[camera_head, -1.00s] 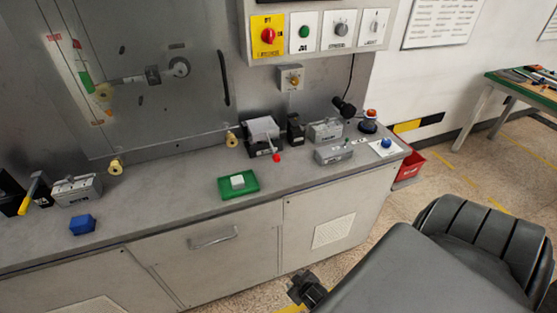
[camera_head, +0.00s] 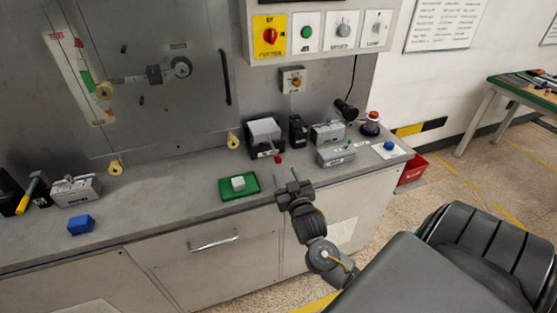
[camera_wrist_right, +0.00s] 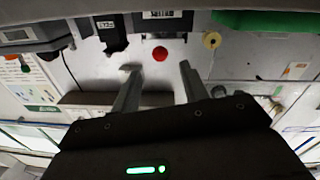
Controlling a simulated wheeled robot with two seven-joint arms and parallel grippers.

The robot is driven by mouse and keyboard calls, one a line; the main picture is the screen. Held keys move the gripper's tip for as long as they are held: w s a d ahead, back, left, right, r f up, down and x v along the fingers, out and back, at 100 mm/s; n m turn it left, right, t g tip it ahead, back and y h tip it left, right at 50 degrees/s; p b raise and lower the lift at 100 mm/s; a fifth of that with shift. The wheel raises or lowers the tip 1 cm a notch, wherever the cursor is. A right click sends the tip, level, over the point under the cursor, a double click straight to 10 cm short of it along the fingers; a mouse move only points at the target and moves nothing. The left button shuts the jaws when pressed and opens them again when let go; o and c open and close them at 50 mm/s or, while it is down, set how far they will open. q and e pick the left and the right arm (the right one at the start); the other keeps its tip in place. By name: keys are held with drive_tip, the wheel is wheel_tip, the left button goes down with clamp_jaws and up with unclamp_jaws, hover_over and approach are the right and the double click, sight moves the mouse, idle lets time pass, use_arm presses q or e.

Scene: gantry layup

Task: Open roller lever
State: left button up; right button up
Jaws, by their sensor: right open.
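The roller lever's red ball knob (camera_head: 278,158) sticks out at the front of a grey and black box unit (camera_head: 264,134) on the bench. In the right wrist view, the red knob (camera_wrist_right: 160,54) shows beyond the fingertips, between their lines. My right gripper (camera_head: 287,174) is open and empty at the bench's front edge, just in front of the knob and apart from it. Its two fingers (camera_wrist_right: 158,72) point toward the knob. The lever's rod is mostly hidden in both views. My left gripper is not in view.
A green tray with a pale block (camera_head: 238,183) lies left of the gripper. A black device (camera_head: 297,130), grey boxes (camera_head: 335,154) and a red-topped button post (camera_head: 371,124) stand to the right. A switch panel (camera_head: 320,32) hangs above.

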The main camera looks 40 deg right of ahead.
sight(280, 163)
drive_tip(key=p+x, duration=0.1)
drive_tip(key=x, duration=0.8)
drive_tip(key=shift+f, duration=0.1)
drive_tip(key=shift+s, duration=0.1)
drive_tip(key=shift+c, duration=0.4)
clamp_jaws()
